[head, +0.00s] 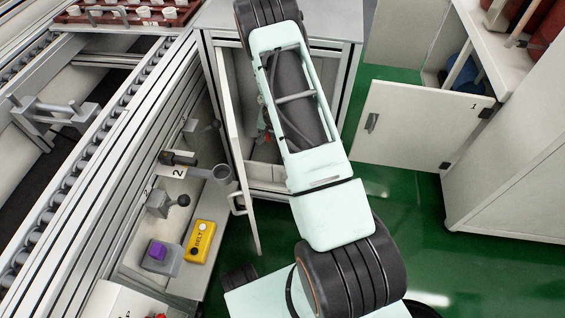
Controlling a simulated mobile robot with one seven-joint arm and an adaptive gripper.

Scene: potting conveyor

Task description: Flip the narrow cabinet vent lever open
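The narrow cabinet (353,62) stands at the top middle, with a grey top and a metal frame. Its door (232,140) is swung open toward me on the left, with a handle (237,204) near its lower end. My pale green arm lies across the cabinet's open front and hides much of the inside. A small red part (267,137) shows inside, left of my arm; I cannot tell whether it belongs to the vent lever. I cannot make out the vent lever or its position. My gripper is not in view.
A roller conveyor (75,165) runs along the left. Beside it are a lever with a black knob (183,199), a yellow box (200,242) and a purple button (158,250). At right, a larger cabinet has an open door (415,128). Green floor (400,195) is clear between.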

